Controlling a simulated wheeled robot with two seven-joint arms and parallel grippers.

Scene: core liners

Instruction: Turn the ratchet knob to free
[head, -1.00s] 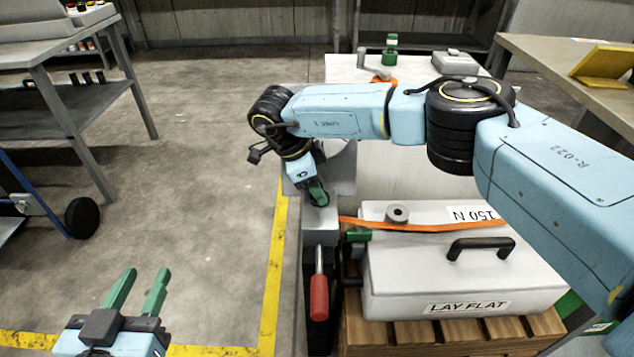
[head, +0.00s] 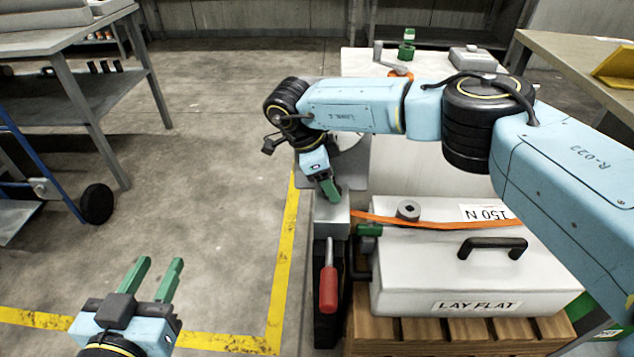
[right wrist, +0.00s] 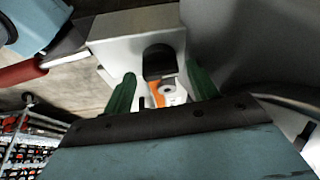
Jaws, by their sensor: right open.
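A pale grey block (head: 332,222) stands at the left end of the orange strap, left of the white case. In the right wrist view the block (right wrist: 135,35) carries a dark knob (right wrist: 160,62) on its face, likely the ratchet knob; its marking cannot be read. My right gripper (head: 329,188) is at the block's top. In the right wrist view, its green fingers (right wrist: 160,76) are open, one on each side of the knob; contact cannot be told. In the head view the gripper hides the knob. My left gripper (head: 162,270) is open and empty, low at left.
The orange strap (head: 440,222) crosses the white case (head: 420,265) on a wooden pallet. A red-handled lever (head: 328,288) stands before the block. A white cabinet (head: 385,60) stands behind. A blue hand truck (head: 45,185) and grey shelf (head: 90,100) are left; floor between is clear.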

